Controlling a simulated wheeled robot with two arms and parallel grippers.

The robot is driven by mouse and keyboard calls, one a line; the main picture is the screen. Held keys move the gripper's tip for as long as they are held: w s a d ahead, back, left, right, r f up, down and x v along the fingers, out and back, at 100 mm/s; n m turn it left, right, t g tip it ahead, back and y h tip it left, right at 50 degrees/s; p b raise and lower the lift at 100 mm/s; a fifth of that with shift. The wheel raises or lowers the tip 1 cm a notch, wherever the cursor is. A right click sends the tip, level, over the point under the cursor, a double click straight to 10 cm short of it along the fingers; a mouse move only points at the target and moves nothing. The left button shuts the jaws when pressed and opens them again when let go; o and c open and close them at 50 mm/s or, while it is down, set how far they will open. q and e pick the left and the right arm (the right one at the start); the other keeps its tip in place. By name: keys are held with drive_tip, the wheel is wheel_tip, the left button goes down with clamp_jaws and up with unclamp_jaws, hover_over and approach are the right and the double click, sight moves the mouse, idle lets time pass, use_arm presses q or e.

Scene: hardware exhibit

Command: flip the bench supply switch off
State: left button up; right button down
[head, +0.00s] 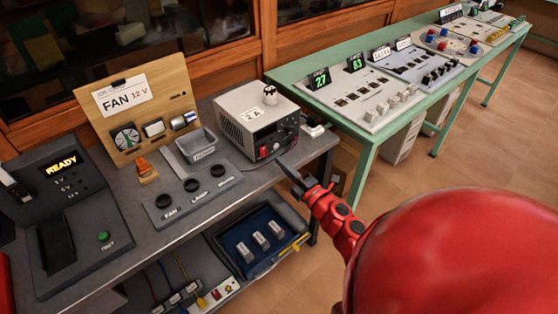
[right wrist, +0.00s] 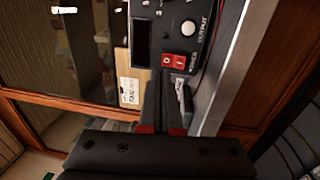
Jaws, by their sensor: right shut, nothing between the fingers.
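The bench supply (head: 243,104) is a pale box with a dark front on the grey workbench, left of the green table. Its red power switch (head: 263,152) is low on the front at the left. In the right wrist view the red switch (right wrist: 179,60), with white marks, appears just beyond the fingertips. I cannot tell which way it is tipped. My right gripper (head: 284,166) is shut and empty, in front of the supply, slightly right of and below the switch. It also shows in the right wrist view (right wrist: 170,84). Contact with the switch is not visible. My left gripper is out of view.
A fan board (head: 140,98), a grey tray (head: 196,145), an orange-brown block (head: 146,171) and a panel of black knobs (head: 190,198) stand left of the supply. A blue tray (head: 246,262) sits on the shelf below. The green table (head: 364,148) carries several control panels.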

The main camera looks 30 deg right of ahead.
drive_tip(key=s+f, duration=0.1)
drive_tip(key=s, duration=0.7)
drive_tip(key=shift+d+b, duration=0.35)
drive_tip(key=shift+b, duration=0.05)
